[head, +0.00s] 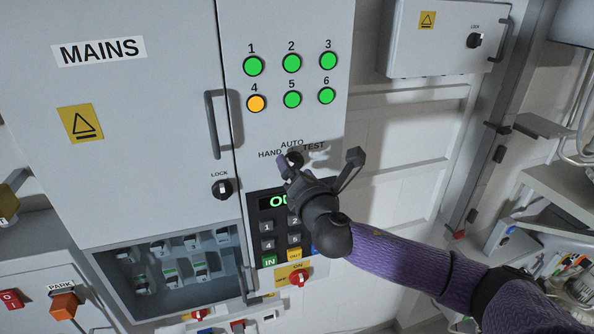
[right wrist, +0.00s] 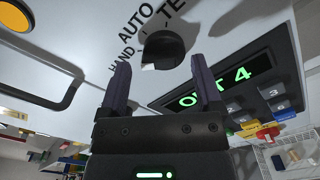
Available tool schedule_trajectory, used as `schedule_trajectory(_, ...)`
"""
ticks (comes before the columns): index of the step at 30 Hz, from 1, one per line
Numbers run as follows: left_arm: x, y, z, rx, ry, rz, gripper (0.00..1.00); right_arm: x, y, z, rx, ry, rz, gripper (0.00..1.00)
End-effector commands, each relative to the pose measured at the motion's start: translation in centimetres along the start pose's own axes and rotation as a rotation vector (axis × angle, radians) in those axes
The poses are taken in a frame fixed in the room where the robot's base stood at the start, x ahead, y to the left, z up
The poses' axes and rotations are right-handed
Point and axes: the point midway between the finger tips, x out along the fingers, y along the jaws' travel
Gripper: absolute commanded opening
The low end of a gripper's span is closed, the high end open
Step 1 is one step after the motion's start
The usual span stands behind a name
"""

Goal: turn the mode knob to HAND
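The black mode knob (head: 294,158) sits on the grey panel under the labels HAND, AUTO and TEST. In the head view my right gripper partly covers it. In the right wrist view the knob (right wrist: 164,48) shows just beyond the fingertips, with a white patch at its lower left; I cannot tell its setting for sure. My right gripper (head: 319,163) is open, its fingers wide apart. In the right wrist view the gripper (right wrist: 162,82) has nothing between its fingers, and the knob lies ahead of the gap. My left gripper is not in view.
Below the knob are a lit display (right wrist: 225,90) reading "OUT 4" and a keypad (head: 268,236), partly hidden by my right arm. A LOCK knob (head: 222,188) and a door handle (head: 213,124) are to the left. Several round lamps (head: 292,99) are above.

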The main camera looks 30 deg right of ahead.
Motion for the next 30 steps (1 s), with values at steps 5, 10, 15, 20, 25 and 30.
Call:
schedule_trajectory(5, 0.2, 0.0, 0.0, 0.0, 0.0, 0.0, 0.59, -0.4, -0.1, -0.1, 0.0, 0.001, 0.0, 0.83)
schedule_trajectory(10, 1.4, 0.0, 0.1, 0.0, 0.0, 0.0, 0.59, -3.5, -0.3, -0.4, -0.003, 0.004, 0.001, 0.83)
schedule_trajectory(15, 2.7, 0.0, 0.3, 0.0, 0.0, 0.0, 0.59, -7.7, -0.2, -0.4, -0.002, 0.005, 0.002, 0.83)
schedule_trajectory(20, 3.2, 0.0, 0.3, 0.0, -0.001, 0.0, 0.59, -9.7, -0.1, -0.2, -0.001, 0.002, 0.0, 0.83)
schedule_trajectory(25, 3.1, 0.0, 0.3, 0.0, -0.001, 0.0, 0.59, -10.0, 0.0, 0.0, 0.0, 0.0, 0.0, 0.83)
schedule_trajectory(30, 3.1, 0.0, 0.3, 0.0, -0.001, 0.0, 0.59, -9.9, 0.0, 0.0, 0.0, 0.0, 0.0, 0.83)
